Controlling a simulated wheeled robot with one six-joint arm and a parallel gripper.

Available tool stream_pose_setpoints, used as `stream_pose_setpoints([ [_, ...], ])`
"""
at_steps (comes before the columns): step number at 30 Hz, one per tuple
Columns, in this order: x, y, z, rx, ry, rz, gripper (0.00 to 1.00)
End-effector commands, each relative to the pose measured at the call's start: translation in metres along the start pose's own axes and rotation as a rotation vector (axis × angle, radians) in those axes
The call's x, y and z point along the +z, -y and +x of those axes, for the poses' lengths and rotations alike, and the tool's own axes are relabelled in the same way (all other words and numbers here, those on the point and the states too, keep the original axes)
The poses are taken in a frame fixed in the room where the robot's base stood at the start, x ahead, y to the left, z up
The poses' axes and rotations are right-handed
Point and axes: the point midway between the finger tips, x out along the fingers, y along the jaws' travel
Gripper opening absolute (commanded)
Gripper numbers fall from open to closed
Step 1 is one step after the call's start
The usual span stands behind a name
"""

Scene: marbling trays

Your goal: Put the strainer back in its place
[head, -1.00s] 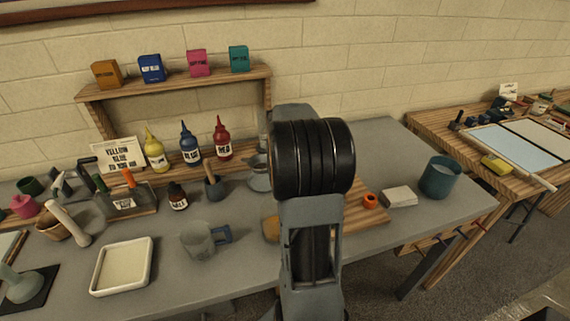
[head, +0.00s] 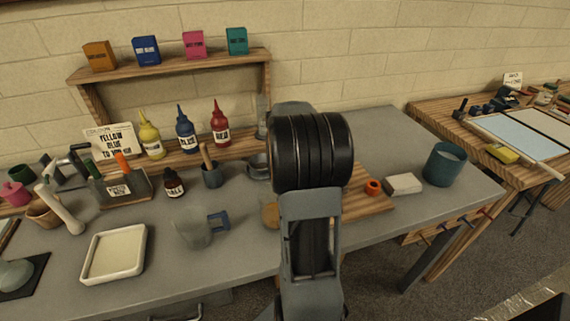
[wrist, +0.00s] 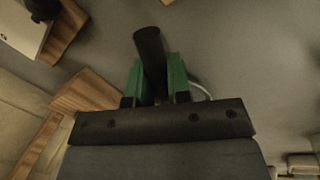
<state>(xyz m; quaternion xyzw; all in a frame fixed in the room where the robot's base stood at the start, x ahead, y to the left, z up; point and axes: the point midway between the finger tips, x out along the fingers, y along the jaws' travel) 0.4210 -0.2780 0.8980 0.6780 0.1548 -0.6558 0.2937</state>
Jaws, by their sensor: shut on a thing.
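In the wrist view my gripper (wrist: 152,85) has its green fingers shut on a black, round handle (wrist: 148,50), which I take to be the strainer's. A thin pale curved rim (wrist: 203,92) shows just right of the fingers; most of the strainer is hidden behind the gripper. In the head view my own arm covers the gripper and whatever it holds. A grey metal bowl-like thing (head: 257,167) shows left of my arm, partly covered; I cannot tell what it is.
Pegs (head: 443,228) line the table's right end.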

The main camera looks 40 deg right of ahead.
Motion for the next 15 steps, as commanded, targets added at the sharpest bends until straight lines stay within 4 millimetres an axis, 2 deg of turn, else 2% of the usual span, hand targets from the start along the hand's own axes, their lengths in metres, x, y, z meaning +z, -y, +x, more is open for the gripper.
stream_pose_setpoints([
  [2, 0.0000, -0.0001, -0.0003, 0.000, 0.000, 0.000, 0.00],
  [3, 0.0000, -0.0002, -0.0003, 0.000, 0.000, 0.000, 0.22],
  [9, 0.0000, -0.0002, -0.0003, 0.000, 0.000, 0.000, 0.41],
  [11, 0.0000, -0.0001, -0.0002, 0.000, 0.000, 0.000, 0.47],
  [15, 0.0000, -0.0001, -0.0002, 0.000, 0.000, 0.000, 0.48],
])
